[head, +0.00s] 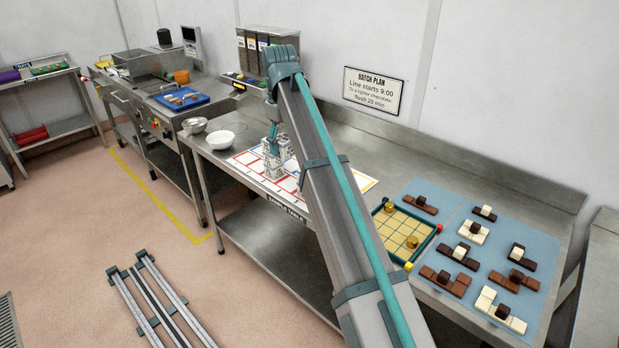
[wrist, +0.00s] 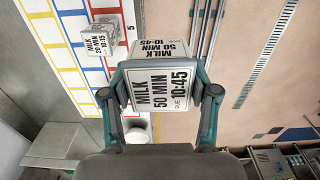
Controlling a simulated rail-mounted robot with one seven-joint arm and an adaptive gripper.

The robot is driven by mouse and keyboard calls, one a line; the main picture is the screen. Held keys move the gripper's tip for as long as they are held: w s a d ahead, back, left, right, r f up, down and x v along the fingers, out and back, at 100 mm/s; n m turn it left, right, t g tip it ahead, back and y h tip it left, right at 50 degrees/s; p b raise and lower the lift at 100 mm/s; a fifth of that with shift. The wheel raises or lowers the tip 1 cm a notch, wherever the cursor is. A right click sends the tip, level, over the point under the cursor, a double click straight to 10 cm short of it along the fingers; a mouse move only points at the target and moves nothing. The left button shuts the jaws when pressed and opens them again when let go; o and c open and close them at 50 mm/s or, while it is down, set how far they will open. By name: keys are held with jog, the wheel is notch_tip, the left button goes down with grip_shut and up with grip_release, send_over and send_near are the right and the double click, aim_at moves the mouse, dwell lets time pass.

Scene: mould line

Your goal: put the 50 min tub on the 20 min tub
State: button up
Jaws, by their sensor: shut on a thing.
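The 50 min tub (wrist: 160,92) is a white block labelled "MILK 50 MIN 10:45". My gripper (wrist: 164,88) is shut on it, one finger at each side, in the wrist view. The smaller-looking 20 min tub (wrist: 93,40) stands to the upper left in that view, on the printed sheet and apart from the held tub. In the head view my gripper (head: 273,140) is among pale tubs on the sheet. The labels there are too small to read, and my arm partly hides the area.
The printed sheet (head: 245,160) has coloured grid lines and lies on the steel table. A gridded tray (head: 402,232) and a blue mat (head: 540,260) with chocolate pieces lie to the right.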

jog(key=shift+w+d, duration=0.1)
jog(key=shift+d, duration=0.05)
jog(key=w+d+f+p, duration=0.1)
jog(key=w+f, duration=0.2)
jog(key=w, duration=0.1)
jog(key=w+d+f+p, duration=0.2)
jog(key=w+f, duration=0.1)
jog(key=w, duration=0.1)
jog(key=w+d+f+p, duration=0.2)
jog(key=w+f, duration=0.1)
jog(key=w, duration=0.1)
jog(key=shift+w+f, duration=0.25)
jog(key=shift+f, duration=0.05)
jog(key=shift+w+f+p, duration=0.1)
jog(key=shift+f+p, duration=0.45)
jog(key=shift+f, duration=1.2)
jog(key=shift+f, duration=0.2)
jog(key=o, duration=1.2)
jog(key=shift+o, duration=0.2)
jog(key=shift+r, duration=0.1)
notch_tip(320, 180, up, 12)
jog(key=b, duration=0.3)
